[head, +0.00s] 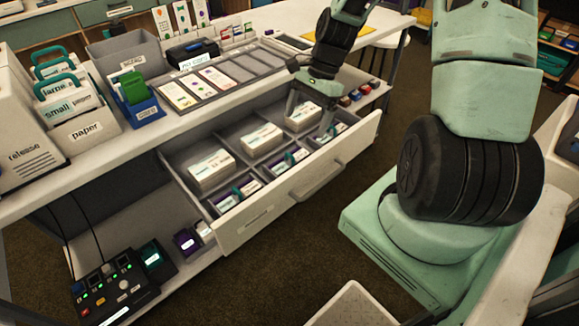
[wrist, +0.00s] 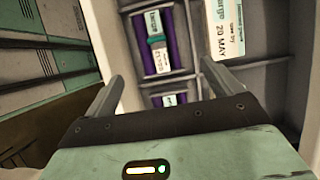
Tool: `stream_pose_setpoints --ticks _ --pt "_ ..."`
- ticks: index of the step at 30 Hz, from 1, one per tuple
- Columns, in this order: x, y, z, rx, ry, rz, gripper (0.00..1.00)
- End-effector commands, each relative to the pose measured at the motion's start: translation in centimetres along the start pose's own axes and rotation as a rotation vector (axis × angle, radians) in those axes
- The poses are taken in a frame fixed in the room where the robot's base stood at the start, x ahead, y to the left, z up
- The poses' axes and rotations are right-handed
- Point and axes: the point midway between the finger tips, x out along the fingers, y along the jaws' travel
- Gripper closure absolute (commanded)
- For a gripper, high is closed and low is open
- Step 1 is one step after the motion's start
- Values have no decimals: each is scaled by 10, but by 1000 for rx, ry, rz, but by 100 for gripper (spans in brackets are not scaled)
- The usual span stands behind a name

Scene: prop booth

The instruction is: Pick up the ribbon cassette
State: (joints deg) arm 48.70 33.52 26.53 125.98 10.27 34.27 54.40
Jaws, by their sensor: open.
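Purple cassettes with white labels and teal bands lie in the small front compartments of the open drawer. In the head view one is at the left (head: 237,193) and one in the middle (head: 287,162); those at the right are partly hidden by my gripper. In the wrist view a purple cassette (wrist: 160,45) lies ahead, with part of another (wrist: 168,99) nearer. I cannot tell which is the ribbon cassette by name. My gripper (head: 309,118) is open over the drawer's right end, its fingers pointing down. In the wrist view its fingers (wrist: 158,82) are apart with nothing held.
Stacks of white cards (head: 211,170) fill the drawer's larger compartments behind the cassettes; walls divide them. The drawer front (head: 290,190) stands out over the floor. Bins, a blue box (head: 140,110) and a card tray crowd the counter. A control box (head: 107,292) sits low left.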

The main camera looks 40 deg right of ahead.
Motion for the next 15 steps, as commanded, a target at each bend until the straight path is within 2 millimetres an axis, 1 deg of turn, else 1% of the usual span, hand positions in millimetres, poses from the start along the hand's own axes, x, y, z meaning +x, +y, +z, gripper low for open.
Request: stream_pose_setpoints --ticks 1,6,9,15 --pt "13 0 0 -1 -4 4 9" --pt "46 1 1 -3 -3 4 9" --pt "59 0 1 -3 -1 2 9" --pt "71 0 1 -4 0 1 9"
